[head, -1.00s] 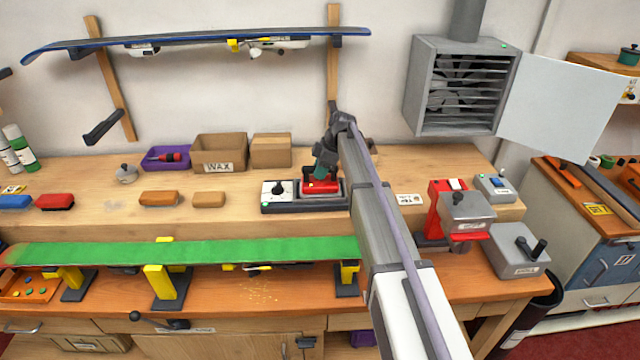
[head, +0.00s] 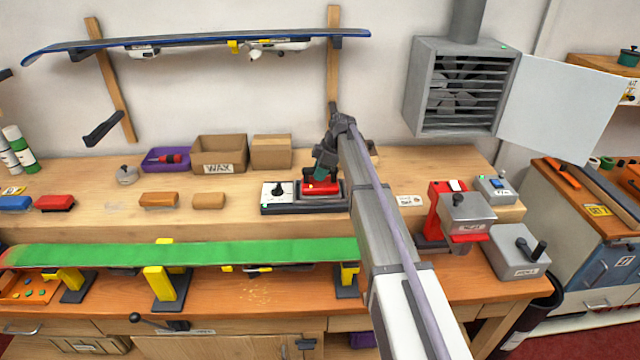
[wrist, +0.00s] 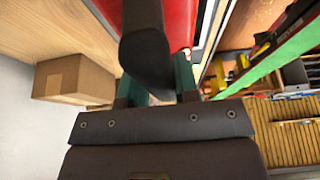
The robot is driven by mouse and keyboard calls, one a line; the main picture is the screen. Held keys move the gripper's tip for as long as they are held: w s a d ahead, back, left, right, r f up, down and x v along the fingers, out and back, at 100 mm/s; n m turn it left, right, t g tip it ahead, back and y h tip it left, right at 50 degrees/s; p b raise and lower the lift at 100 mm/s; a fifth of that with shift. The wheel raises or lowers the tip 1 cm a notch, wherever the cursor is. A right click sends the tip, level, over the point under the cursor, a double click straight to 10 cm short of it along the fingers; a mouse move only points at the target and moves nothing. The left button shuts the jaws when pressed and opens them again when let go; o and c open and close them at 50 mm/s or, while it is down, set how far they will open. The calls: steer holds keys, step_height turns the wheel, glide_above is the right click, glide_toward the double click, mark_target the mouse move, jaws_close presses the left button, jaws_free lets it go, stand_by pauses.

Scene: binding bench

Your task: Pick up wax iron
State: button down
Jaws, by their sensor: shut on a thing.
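The wax iron (head: 322,189) is a red block with a dark handle, sitting in its grey base (head: 303,205) on the upper bench. In the wrist view, its dark handle (wrist: 147,50) and red body (wrist: 183,22) fill the top centre. My gripper (head: 321,173) is over the iron, its green-tipped fingers at the handle; it also shows in the wrist view (wrist: 158,90). The fingers are shut on the handle, which hides part of the grip.
Left of the iron are a WAX box (head: 219,155), a plain cardboard box (head: 271,152) and brushes (head: 158,199). A green-based board (head: 180,252) lies on yellow stands in front. A red-and-grey machine (head: 450,215) stands right.

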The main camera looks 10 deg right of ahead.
step_height(320, 180, up, 10)
steer(key=p, duration=1)
steer(key=shift+r, duration=0.15)
